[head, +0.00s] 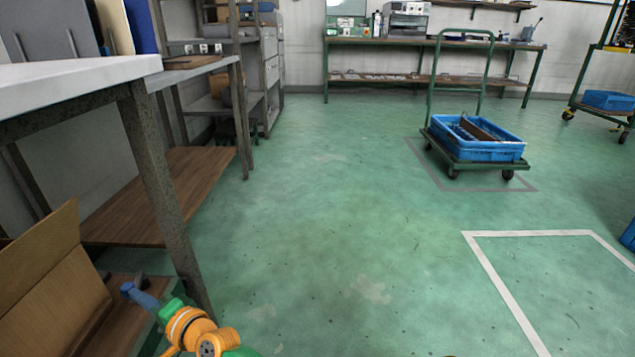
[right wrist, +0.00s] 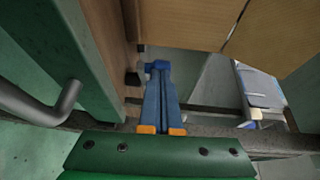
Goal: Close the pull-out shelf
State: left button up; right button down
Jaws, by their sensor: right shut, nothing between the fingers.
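The pull-out shelf (head: 112,318) shows at the lower left of the head view, low beside the workbench, with a brown board and a green front edge. In the right wrist view its green front panel (right wrist: 75,60) fills the left side, with a grey bar handle (right wrist: 62,108). My right gripper (head: 130,288) is shut and empty, its blue fingers pointing toward the shelf and bench. In the right wrist view the shut fingers (right wrist: 158,68) are beside the wooden edge; I cannot tell whether they touch it. My left gripper is out of view.
An open cardboard box (head: 50,285) is at the shelf, its flaps overhanging in the right wrist view (right wrist: 235,20). The white-topped workbench (head: 75,82) has a steel leg (head: 160,185) close to my right gripper. Green floor (head: 330,230) is clear to the right; a cart (head: 470,165) stands farther off.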

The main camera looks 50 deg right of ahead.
jog(key=shift+w+a, duration=0.3)
jog(key=shift+w, duration=0.05)
jog(key=shift+r, duration=0.2)
